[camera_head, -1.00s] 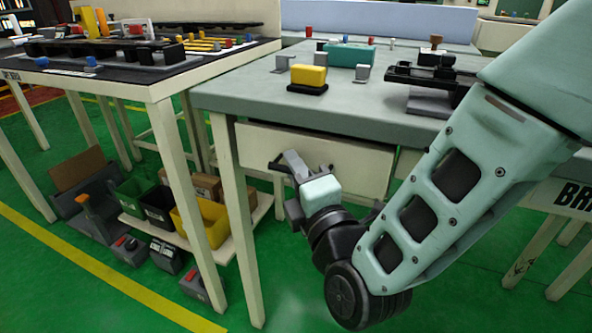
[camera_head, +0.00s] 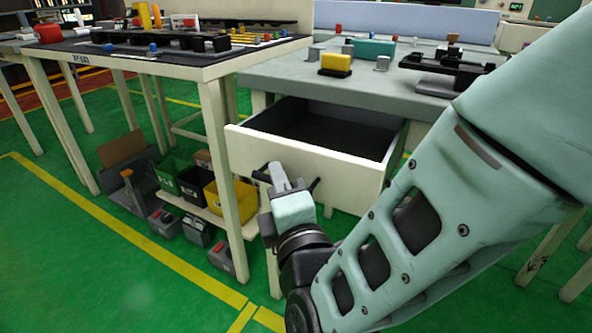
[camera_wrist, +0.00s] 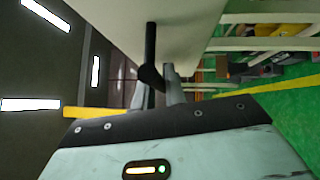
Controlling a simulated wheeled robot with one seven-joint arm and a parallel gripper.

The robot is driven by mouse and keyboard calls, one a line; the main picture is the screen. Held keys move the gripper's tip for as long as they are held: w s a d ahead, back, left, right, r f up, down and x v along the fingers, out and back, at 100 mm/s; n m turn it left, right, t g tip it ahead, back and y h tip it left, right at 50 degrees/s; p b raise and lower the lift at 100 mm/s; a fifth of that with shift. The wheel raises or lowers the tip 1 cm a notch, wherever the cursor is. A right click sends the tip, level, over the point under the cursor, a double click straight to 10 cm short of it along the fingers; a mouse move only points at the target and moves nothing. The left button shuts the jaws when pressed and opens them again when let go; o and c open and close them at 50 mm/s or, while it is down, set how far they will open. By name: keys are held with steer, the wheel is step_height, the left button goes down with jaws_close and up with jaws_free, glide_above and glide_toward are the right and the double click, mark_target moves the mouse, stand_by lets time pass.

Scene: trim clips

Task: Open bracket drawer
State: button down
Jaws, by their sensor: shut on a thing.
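The bracket drawer (camera_head: 305,168) is a cream drawer under the grey-green worktop. It is pulled well out, and its dark interior (camera_head: 325,130) shows no contents. Its black bar handle (camera_head: 314,185) runs across the front panel; in the wrist view the handle (camera_wrist: 150,55) stands off the pale drawer front (camera_wrist: 185,35). My gripper (camera_head: 277,172) is at the left-middle of the drawer front, shut on the handle. The wrist view shows the gripper's fingers (camera_wrist: 156,85) around the bar, partly hiding it.
The grey-green worktop (camera_head: 285,75) carries a yellow block (camera_head: 336,62), a teal block (camera_head: 374,49) and a dark fixture (camera_head: 450,65). A table leg (camera_head: 224,150) stands close left of the drawer. Bins (camera_head: 228,200) sit on a low shelf. Green floor is clear in front.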

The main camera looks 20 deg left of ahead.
steer(key=s, duration=0.5)
steer(key=shift+s+a, duration=0.2)
steer(key=c, duration=1.5)
jaws_free()
steer(key=shift+o, duration=0.2)
